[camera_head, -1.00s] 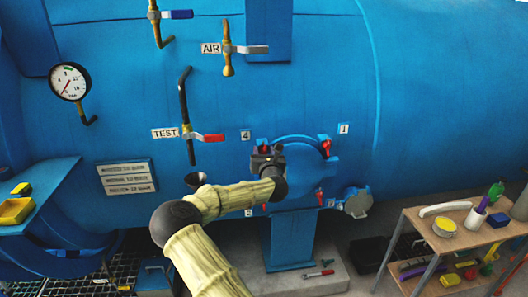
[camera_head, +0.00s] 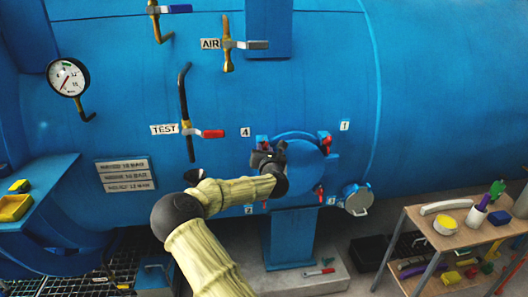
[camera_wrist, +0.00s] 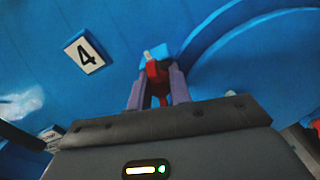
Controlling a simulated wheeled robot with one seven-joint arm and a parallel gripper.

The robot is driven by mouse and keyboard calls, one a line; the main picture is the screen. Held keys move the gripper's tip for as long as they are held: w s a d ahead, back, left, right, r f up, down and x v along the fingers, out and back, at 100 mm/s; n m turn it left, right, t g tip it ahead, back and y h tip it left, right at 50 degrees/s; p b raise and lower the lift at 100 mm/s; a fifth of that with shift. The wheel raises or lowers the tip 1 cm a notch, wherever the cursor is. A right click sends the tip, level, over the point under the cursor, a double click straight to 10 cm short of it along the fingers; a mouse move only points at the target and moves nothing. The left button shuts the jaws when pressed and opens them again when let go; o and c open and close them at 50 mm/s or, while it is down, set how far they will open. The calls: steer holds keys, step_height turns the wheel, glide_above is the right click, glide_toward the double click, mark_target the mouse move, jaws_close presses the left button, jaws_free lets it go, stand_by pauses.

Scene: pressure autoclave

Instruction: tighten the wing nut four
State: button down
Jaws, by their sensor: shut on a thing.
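Wing nut four is red and sits at the upper left of the small round hatch (camera_head: 305,165), beside the "4" label (camera_head: 245,132). In the wrist view the red wing nut (camera_wrist: 157,72) stands between the two purple fingers of my gripper (camera_wrist: 157,88), with a pale bolt end showing beyond it. My gripper is shut on this nut. In the head view my gripper (camera_head: 266,155) is at the hatch's upper left and covers part of that side. The "4" label also shows in the wrist view (camera_wrist: 85,53), left of the nut.
Other red wing nuts stand at the hatch's upper right (camera_head: 326,141) and lower right (camera_head: 318,192), near labels 1 and 3. The TEST valve (camera_head: 205,133) is to the upper left. A wooden cart (camera_head: 460,235) with tools stands at the right.

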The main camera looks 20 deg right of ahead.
steer(key=m+b, duration=0.2)
steer(key=m, duration=0.2)
steer(key=shift+f+b, duration=0.1)
steer(key=shift+b, duration=0.3)
steer(key=m+b, duration=0.3)
steer(key=m, duration=0.1)
steer(key=shift+d+m, duration=0.1)
steer(key=shift+m, duration=0.3)
steer(key=m+b, duration=0.2)
steer(key=m, duration=0.2)
steer(key=shift+m+b, duration=0.3)
steer(key=shift+b, duration=0.1)
steer(key=m+b, duration=0.2)
steer(key=m, duration=0.2)
steer(key=shift+f+b, duration=0.15)
steer(key=shift+b, duration=0.15)
steer(key=m+b, duration=0.2)
steer(key=m, duration=0.2)
steer(key=m+b, duration=0.1)
steer(key=m, duration=0.2)
steer(key=shift+m+b, duration=0.3)
steer(key=shift+m, duration=0.1)
steer(key=m+b, duration=0.1)
steer(key=m, duration=0.2)
steer(key=shift+f+m, duration=0.1)
steer(key=shift+m, duration=0.2)
steer(key=shift+m+b, duration=0.75)
steer(key=shift+m, duration=1.45)
steer(key=shift+f, duration=0.1)
